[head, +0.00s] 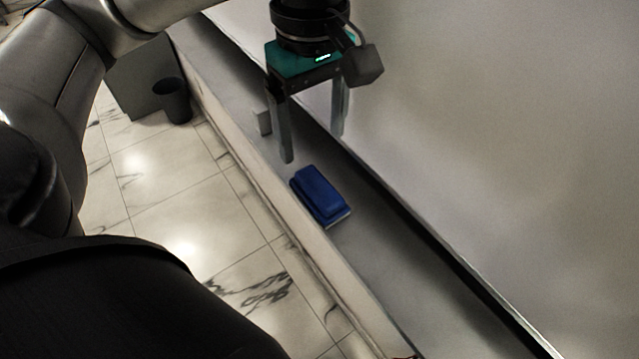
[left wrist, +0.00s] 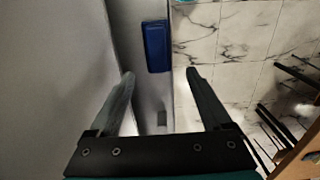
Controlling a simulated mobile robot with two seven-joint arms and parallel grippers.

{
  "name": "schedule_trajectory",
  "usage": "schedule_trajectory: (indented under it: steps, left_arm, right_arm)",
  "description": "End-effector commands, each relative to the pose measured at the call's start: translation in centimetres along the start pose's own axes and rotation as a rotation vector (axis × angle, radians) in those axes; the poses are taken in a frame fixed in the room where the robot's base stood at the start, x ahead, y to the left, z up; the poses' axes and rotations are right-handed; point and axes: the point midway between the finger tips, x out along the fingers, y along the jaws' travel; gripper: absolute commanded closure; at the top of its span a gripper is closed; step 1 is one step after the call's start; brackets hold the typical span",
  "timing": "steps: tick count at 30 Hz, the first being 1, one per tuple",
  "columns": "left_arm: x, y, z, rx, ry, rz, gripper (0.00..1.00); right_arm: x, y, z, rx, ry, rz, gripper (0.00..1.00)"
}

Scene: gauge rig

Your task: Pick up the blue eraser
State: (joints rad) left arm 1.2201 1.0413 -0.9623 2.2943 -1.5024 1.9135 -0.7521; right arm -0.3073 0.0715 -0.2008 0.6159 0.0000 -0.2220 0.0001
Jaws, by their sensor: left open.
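The blue eraser (head: 320,194) lies on a narrow grey ledge (head: 395,262) in the head view, with a pale underside showing along its lower edge. In the left wrist view the eraser (left wrist: 157,46) lies beyond the fingertips, between their lines. My left gripper (head: 314,148) is open and empty, above the ledge and a little up the picture from the eraser, not touching it. Its two fingers also show in the left wrist view (left wrist: 160,72), spread apart. My right gripper is in neither view.
A large whitish panel (head: 500,130) runs along one side of the ledge. A dark bin (head: 173,101) stands on the marble floor (head: 170,190). In the left wrist view, dark legs and wooden furniture (left wrist: 298,160) show at right.

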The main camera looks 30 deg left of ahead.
Motion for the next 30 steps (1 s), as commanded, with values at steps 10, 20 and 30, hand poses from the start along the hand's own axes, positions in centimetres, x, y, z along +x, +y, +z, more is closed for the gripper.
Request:
schedule_trajectory:
  steps: [10, 20, 30]
  left_arm:
    - [4.5, 0.0, 0.0, 0.0, 0.0, 0.0, 0.18]
    - [8.7, 0.3, 0.5, 0.0, -0.002, -0.004, 0.18]
    - [9.8, 0.4, 0.5, 0.001, 0.0, 0.001, 0.18]
  right_arm:
    - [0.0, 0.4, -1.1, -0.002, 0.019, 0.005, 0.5]
    - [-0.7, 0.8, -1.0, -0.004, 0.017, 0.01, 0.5]
    - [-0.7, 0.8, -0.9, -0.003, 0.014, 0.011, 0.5]
